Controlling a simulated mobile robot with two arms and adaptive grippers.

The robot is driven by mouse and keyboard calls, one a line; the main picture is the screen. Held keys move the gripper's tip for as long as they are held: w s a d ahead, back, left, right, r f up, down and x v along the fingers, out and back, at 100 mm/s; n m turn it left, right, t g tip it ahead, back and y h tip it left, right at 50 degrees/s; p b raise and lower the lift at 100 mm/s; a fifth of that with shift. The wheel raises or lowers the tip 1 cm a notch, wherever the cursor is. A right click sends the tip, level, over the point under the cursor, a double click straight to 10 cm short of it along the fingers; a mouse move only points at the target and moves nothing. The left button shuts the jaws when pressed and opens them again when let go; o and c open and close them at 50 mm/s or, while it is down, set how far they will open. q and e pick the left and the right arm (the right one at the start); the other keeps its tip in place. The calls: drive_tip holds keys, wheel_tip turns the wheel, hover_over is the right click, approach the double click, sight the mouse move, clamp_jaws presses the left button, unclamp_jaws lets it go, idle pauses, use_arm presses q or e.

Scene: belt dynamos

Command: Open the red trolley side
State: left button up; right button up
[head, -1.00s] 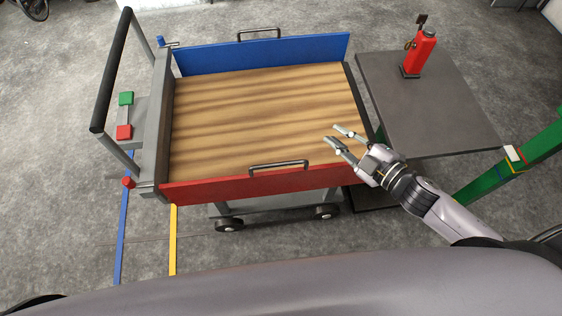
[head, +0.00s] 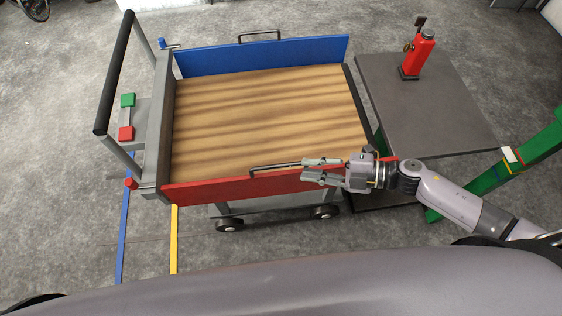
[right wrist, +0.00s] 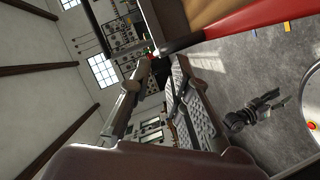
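The red trolley side (head: 235,188) stands upright along the near edge of the trolley, with a dark bar handle (head: 270,168) on its top. The red side also shows in the right wrist view (right wrist: 262,17). My right gripper (head: 304,170) is at the right end of this handle, its fingers pointing left and spread apart. The fingers overlap the handle end in the picture; I cannot tell whether they touch it. In the right wrist view, the two fingers (right wrist: 160,108) are apart. A dark shape over the floor there looks like my left gripper (right wrist: 270,100); its fingers are unclear.
The trolley's wooden bed (head: 265,115) is empty. A blue side (head: 265,57) stands at the back. A red knob (head: 131,184) sits at the near left corner. A grey table (head: 430,110) with a red bottle-like object (head: 419,54) stands right, beside a green post (head: 480,182).

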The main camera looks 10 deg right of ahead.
sight(281, 165)
drive_tip(key=p+x, duration=0.1)
drive_tip(key=x, duration=0.7)
drive_tip(key=shift+a, duration=0.1)
drive_tip(key=shift+c, duration=0.2)
clamp_jaws()
